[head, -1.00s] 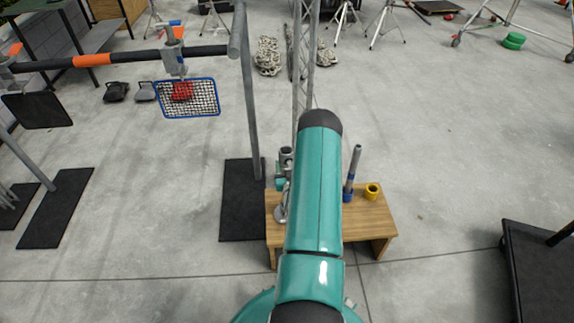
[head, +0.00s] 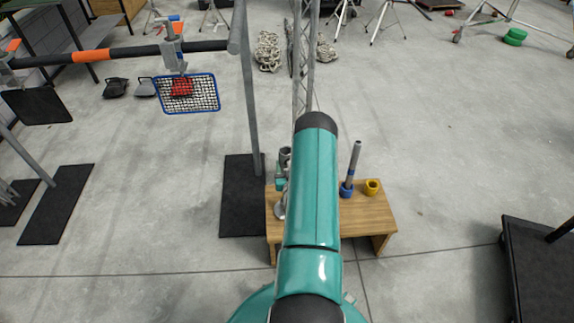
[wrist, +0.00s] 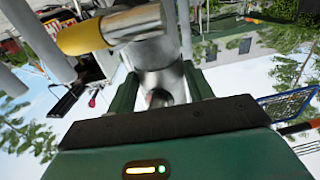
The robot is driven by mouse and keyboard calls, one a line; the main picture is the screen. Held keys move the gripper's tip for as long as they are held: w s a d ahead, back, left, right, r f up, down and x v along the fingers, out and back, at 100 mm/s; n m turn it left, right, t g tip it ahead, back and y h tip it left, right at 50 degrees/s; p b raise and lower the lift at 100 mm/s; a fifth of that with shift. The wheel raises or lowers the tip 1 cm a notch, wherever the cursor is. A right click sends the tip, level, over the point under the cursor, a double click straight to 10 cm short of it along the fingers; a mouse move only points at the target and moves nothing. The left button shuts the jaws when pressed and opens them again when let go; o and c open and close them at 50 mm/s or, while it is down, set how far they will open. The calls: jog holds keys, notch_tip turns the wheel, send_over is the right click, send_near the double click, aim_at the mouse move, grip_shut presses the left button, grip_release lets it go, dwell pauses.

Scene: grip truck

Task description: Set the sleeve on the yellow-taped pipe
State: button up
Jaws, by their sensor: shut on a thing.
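In the wrist view, my gripper (wrist: 160,92) has its green fingers shut on a shiny metal piece, which appears to be the sleeve (wrist: 158,58). A pipe with a yellow band (wrist: 82,38) and a bare silver end (wrist: 132,22) lies close by at the upper left. Its silver end overlaps the sleeve in the picture; I cannot tell whether they touch. In the head view, my teal arm hides the gripper's fingers and much of the area around them.
In the head view, a wooden bench (head: 372,222) stands behind my arm. It bears a grey pipe in a blue base (head: 347,189) and a yellow cup (head: 372,187). A grey upright post (head: 250,100) stands to the left. A dark platform (head: 545,260) is at right.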

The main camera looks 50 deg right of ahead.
jog(key=shift+f, duration=0.35)
dwell(0.5)
jog(key=shift+f, duration=2.2)
jog(key=shift+f, duration=0.45)
jog(key=o, duration=1.5)
jog(key=shift+f, duration=0.1)
jog(key=v, duration=1.3)
jog(key=shift+s+a, duration=0.25)
jog(key=shift+s, duration=0.05)
